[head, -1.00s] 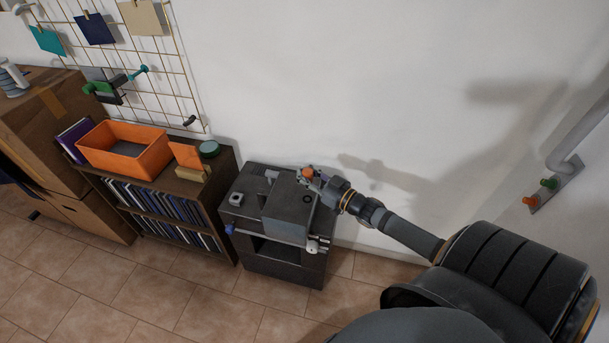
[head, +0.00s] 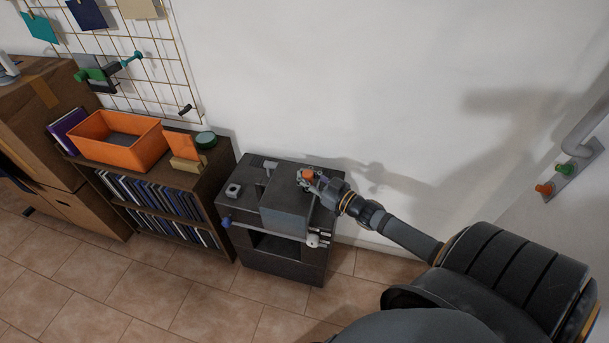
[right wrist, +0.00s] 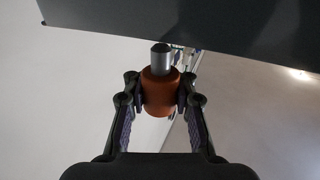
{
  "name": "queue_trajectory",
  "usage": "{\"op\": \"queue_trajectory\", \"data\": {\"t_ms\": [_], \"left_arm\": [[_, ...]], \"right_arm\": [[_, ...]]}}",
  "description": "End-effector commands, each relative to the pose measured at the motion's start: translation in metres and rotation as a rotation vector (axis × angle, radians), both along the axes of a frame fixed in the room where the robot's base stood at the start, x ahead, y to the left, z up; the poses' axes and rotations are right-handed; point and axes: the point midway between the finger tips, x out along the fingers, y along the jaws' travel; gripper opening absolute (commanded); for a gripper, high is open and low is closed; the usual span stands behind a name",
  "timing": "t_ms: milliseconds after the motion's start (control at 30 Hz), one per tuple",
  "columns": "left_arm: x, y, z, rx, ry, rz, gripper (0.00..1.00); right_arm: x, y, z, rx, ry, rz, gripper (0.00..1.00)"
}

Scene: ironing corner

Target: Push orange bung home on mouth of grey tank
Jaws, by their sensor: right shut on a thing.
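The grey tank (head: 284,218) is a boxy block on top of a dark cabinet in the head view. The orange bung (head: 308,174) is at the tank's top, near its back right. My right gripper (head: 312,179) is shut on the bung, reaching in from the right. In the right wrist view the bung (right wrist: 160,92) sits between both fingertips, with a grey metal stem sticking out towards a dark flat surface. The gripper and bung largely hide the tank's mouth in the head view. I cannot tell whether the bung touches the mouth. My left gripper is out of view.
The dark cabinet (head: 262,263) stands against the white wall. Left of it is a bookshelf (head: 222,180) with an orange bin (head: 117,153) on top. Small fittings and a rail run along the cabinet's front edge. Green and orange knobs sit on a wall plate (head: 569,184) at right.

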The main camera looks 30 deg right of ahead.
Motion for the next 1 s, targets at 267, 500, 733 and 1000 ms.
{"op": "queue_trajectory", "data": {"t_ms": [267, 500, 733, 1000], "left_arm": [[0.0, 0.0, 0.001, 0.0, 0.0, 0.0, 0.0], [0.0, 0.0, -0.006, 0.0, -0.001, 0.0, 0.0], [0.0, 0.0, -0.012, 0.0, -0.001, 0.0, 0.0], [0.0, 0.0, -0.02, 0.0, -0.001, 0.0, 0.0]], "right_arm": [[0.0, 0.0, 0.002, -0.001, -0.001, 0.001, 0.0], [0.0, 0.0, -0.006, -0.001, -0.001, 0.001, 0.0], [0.0, 0.0, -0.013, -0.002, -0.002, 0.001, 0.0], [0.0, 0.0, -0.021, -0.002, -0.002, 0.001, 0.0]]}}
